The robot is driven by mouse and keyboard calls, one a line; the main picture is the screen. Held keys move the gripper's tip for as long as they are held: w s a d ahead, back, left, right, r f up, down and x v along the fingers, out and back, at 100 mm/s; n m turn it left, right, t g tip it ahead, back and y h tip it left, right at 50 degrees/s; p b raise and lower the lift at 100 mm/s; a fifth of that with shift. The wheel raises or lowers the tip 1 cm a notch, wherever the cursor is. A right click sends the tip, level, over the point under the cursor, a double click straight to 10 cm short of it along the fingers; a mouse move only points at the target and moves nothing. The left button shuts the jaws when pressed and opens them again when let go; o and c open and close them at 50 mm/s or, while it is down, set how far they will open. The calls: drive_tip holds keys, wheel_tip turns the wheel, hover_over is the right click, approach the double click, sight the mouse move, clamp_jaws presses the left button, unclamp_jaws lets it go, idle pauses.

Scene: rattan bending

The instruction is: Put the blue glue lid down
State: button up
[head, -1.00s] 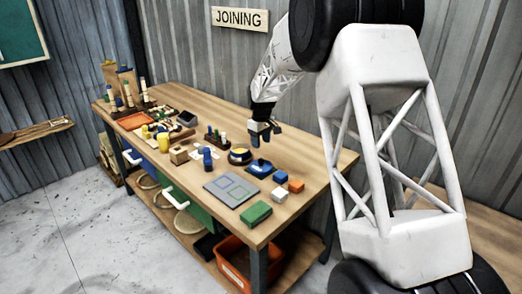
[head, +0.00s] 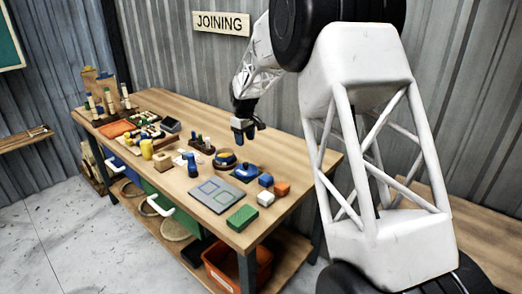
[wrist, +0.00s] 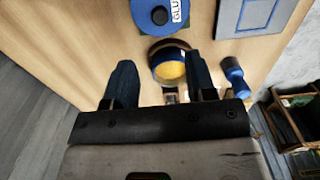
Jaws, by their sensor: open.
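The blue glue lid (wrist: 158,14), round with a dark centre knob, lies on a dark mat with a white GLUE label. It also shows in the head view (head: 241,168) near the middle of the bench. My gripper (head: 244,132) is open and empty above the bench, behind the pot and lid and apart from both. Its two dark blue fingers are spread in the wrist view (wrist: 160,62).
A blue bottle-like thing (head: 192,166) stands left of the pot. A grey board with outlined squares (head: 216,195) lies in front. Green (head: 242,218), orange (head: 282,188) and blue (head: 265,179) blocks lie on the right. Several tools and holders crowd the far left.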

drive_tip(key=s+d+r+m, duration=0.1)
drive_tip(key=s+d+r, duration=0.3)
drive_tip(key=s, duration=0.5)
drive_tip(key=s+d+r+m+t, duration=0.1)
drive_tip(key=s+d+r+m, duration=0.15)
drive_tip(key=s+r, duration=0.4)
drive_tip(key=s+d+r+m, duration=0.1)
drive_tip(key=s+d+r, duration=0.3)
drive_tip(key=s, duration=0.7)
drive_tip(key=s+d+f+m, duration=0.2)
drive_tip(key=s, duration=1.4)
drive_tip(key=s+d+f+m+t, duration=0.1)
drive_tip(key=s+d+f+m, duration=0.1)
drive_tip(key=s, duration=1.5)
drive_tip(key=shift+d+f+m+t, duration=0.15)
drive_tip(key=shift+d+m+t, duration=0.2)
drive_tip(key=shift+d, duration=0.5)
